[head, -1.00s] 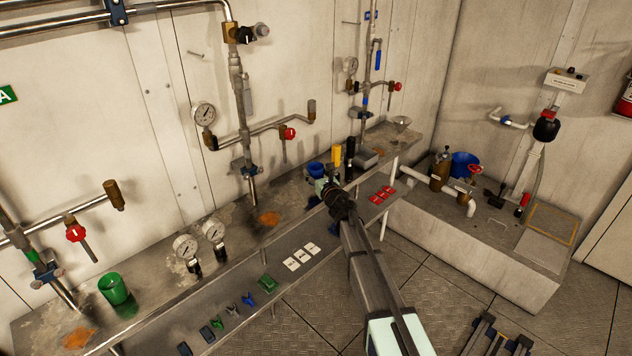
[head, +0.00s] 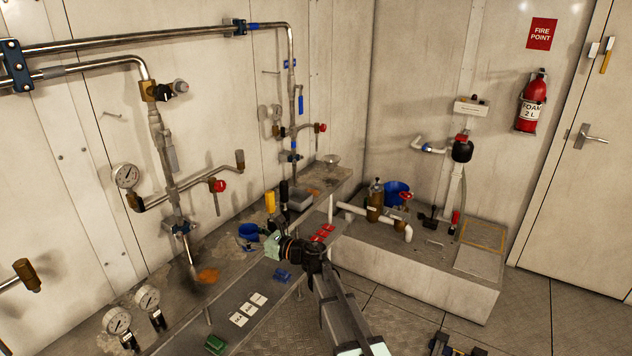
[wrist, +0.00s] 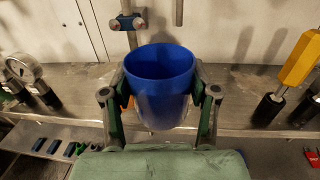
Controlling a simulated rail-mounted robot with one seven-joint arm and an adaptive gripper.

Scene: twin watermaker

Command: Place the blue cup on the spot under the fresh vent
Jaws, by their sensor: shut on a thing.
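The blue cup (head: 248,232) is held upright in my gripper (head: 262,243), over the long metal bench. In the wrist view the cup (wrist: 160,85) sits between both fingers, which press on its sides; its open mouth faces up. In the wrist view a vertical pipe with a blue-ended clamp (wrist: 127,22) stands behind the cup. In the head view a vertical pipe (head: 192,262) ends above an orange stain (head: 207,275) on the bench. A pipe with blue parts (head: 299,105) stands near the corner. No label tells which is the fresh vent.
A yellow-bodied tool (head: 270,202) and a black one (head: 284,194) stand on the bench beyond the cup. Gauges (head: 147,300) stand at the near end. Red cards (head: 323,233) and white cards (head: 248,310) lie on the lower shelf. A blue bucket (head: 397,192) stands at the back right.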

